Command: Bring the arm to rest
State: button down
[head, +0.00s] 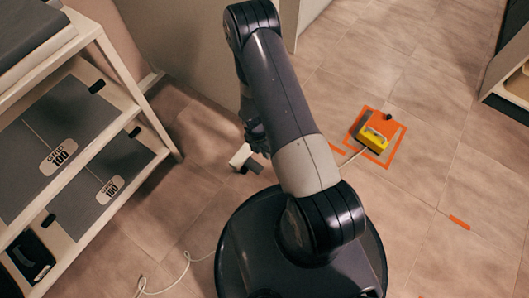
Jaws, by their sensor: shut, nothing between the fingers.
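My arm rises from my dark base, bends at a high elbow and folds back down behind its own upper link. My gripper (252,164) shows small, just left of the upper link, over the floor beside my base. It has a pale body and dark fingers, which look shut with nothing held. The upper link hides part of the forearm and wrist.
A white shelf rack (109,56) with grey panels stands at left. A yellow device (376,134) sits on the floor in an orange marked square (398,145), with a cable. Another cable (180,274) lies left of my base. A pale wall (180,45) stands behind.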

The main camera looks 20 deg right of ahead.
jog(key=shift+f, duration=0.1)
jog(key=b, duration=0.6)
send_over(259, 168)
jog(key=x, duration=0.4)
jog(key=w+a+x, duration=0.1)
jog(key=x, duration=0.7)
jog(key=shift+w+a+f, duration=0.15)
jog(key=shift+w+f, duration=0.2)
jog(key=shift+w, duration=0.05)
jog(key=shift+w+a+f+p, duration=0.15)
jog(key=shift+w+a+p, duration=0.1)
jog(key=shift+p, duration=0.05)
jog(key=shift+w+a+r+p, duration=0.55)
jog(key=shift+r+p, duration=0.2)
jog(key=shift+p, duration=0.2)
jog(key=shift+w+r, duration=0.2)
jog(key=shift+r, duration=0.4)
